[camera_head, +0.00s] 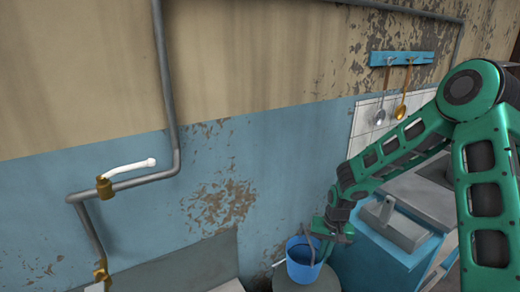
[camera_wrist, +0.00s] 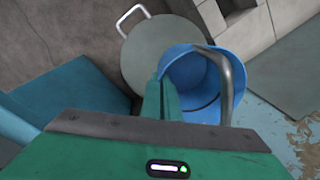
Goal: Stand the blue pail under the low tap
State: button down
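The blue pail (camera_head: 300,268) is upright on or just over a grey round lid-like top at the bottom of the head view. The wrist view looks into the pail (camera_wrist: 203,95), with its grey handle (camera_wrist: 232,85) arching across the right side. My gripper (camera_head: 328,230) is at the pail's rim. In the wrist view its green fingers (camera_wrist: 162,90) are close together, with the rim seeming pinched between them. Brass fittings sit on the wall pipe at left: an upper one (camera_head: 104,188) with a white spout, and a lower tap (camera_head: 100,271) near the bottom edge.
The round grey top (camera_wrist: 150,60) has a white loop handle. A grey trough or ledge (camera_head: 190,268) runs along the wall between the pail and the lower tap. A blue cabinet (camera_head: 375,255) stands right of the pail. Ladles (camera_head: 403,100) hang higher on the wall.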

jog(key=d+r+n, duration=0.2)
jog(key=d+r, duration=0.1)
jog(key=d, duration=0.5)
jog(key=shift+w+n, duration=0.4)
jog(key=shift+w, duration=0.05)
jog(key=shift+s, duration=0.15)
